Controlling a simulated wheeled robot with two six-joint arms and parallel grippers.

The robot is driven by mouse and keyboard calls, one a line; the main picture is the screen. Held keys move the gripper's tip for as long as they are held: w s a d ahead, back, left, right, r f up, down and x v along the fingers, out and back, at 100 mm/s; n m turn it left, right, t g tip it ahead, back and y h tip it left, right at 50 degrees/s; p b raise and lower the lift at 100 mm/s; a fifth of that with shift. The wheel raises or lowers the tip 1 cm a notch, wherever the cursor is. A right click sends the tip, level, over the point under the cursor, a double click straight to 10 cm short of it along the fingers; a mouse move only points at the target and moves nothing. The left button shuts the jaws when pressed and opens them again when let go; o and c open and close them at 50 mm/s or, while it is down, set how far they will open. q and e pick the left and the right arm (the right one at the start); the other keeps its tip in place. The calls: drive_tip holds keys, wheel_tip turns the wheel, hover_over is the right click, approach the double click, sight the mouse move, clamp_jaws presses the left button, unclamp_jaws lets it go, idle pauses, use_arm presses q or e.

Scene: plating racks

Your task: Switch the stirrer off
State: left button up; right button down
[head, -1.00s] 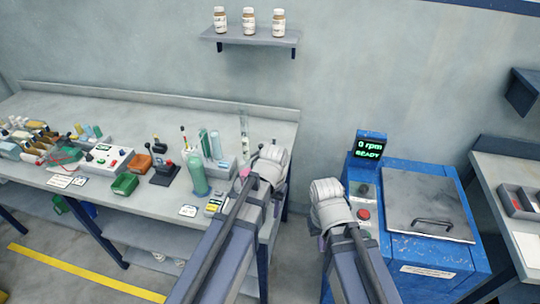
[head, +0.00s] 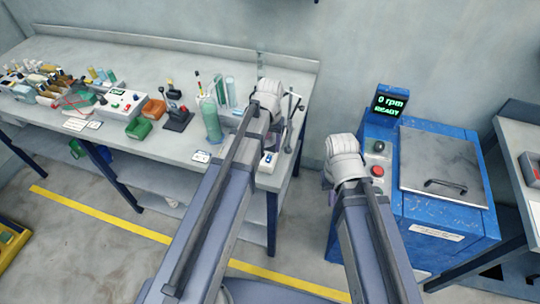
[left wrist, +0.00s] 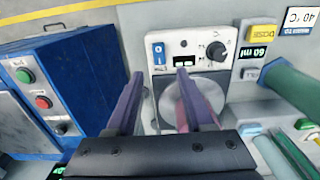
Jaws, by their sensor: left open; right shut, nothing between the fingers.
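The stirrer (head: 266,168) is a pale box at the bench's front right corner, mostly hidden by my left arm in the head view. In the left wrist view, its panel (left wrist: 200,43) shows a blue rocker switch (left wrist: 158,53), a small dark display and a black knob (left wrist: 216,52). Its round grey plate carries a clear vessel with pinkish contents (left wrist: 194,103). I cannot tell which way the rocker is set. My left gripper (left wrist: 157,76) is open above the stirrer, its purple fingers apart and empty. My right gripper (head: 330,196), mostly hidden, is shut and empty beside the blue machine.
The blue machine (head: 440,220) with a lid and "0 rpm READY" screen (head: 389,105) stands right of the bench (head: 75,50). A green bottle (head: 212,122) and a yellow-capped device (left wrist: 262,35) stand close to the stirrer. Floor shows between bench and machine.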

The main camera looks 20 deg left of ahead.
sight(270, 155)
use_arm(q)
drive_tip(key=shift+f+b, duration=1.4)
drive_tip(key=shift+f, duration=0.5)
clamp_jaws()
